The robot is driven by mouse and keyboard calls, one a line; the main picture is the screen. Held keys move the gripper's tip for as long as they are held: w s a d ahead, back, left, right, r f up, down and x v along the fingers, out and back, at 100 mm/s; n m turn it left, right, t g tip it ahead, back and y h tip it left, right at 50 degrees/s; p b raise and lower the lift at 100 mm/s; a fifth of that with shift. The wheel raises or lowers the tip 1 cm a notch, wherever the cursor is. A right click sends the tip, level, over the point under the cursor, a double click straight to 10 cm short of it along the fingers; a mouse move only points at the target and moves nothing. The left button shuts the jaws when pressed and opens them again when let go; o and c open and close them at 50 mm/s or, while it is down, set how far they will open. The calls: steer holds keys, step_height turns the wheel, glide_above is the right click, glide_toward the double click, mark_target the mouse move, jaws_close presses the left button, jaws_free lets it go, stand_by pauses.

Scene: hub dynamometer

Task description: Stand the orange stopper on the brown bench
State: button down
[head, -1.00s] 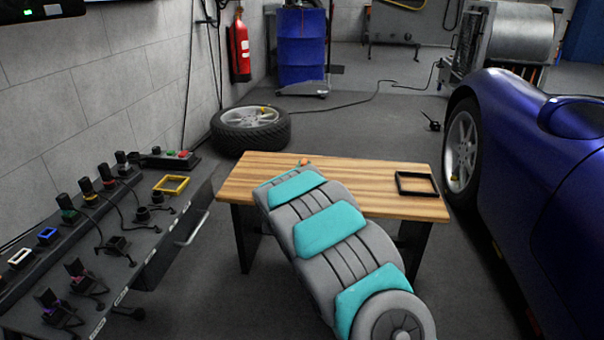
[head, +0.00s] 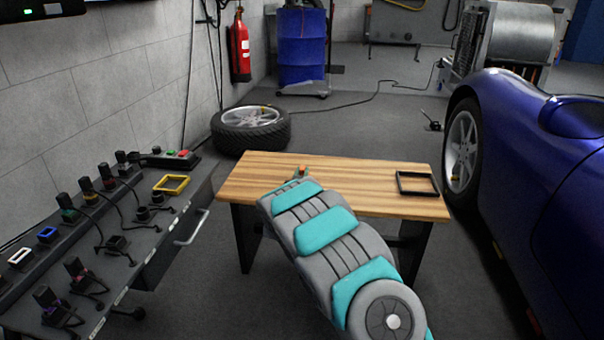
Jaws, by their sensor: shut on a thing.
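The brown bench (head: 350,180) is a low wooden-topped table with dark legs in the middle of the head view. My arm reaches over its front edge from below. My gripper (head: 301,172) is at the far end of the arm, over the left half of the bench top, mostly hidden behind the arm. It is shut on the orange stopper (head: 304,169), of which only a small orange part shows. The stopper's lower part is hidden, so I cannot tell whether it touches the bench.
A black square frame (head: 417,184) lies on the bench's right end. A dark counter (head: 120,265) with cables and a yellow frame (head: 171,184) is at left. A tyre (head: 250,129) lies behind the bench. A blue car (head: 540,180) stands at right. The bench top's middle is clear.

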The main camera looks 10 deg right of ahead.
steer(key=c, duration=0.8)
jaws_free()
steer(key=shift+o, duration=0.2)
steer(key=shift+r, duration=0.2)
steer(key=v, duration=1.2)
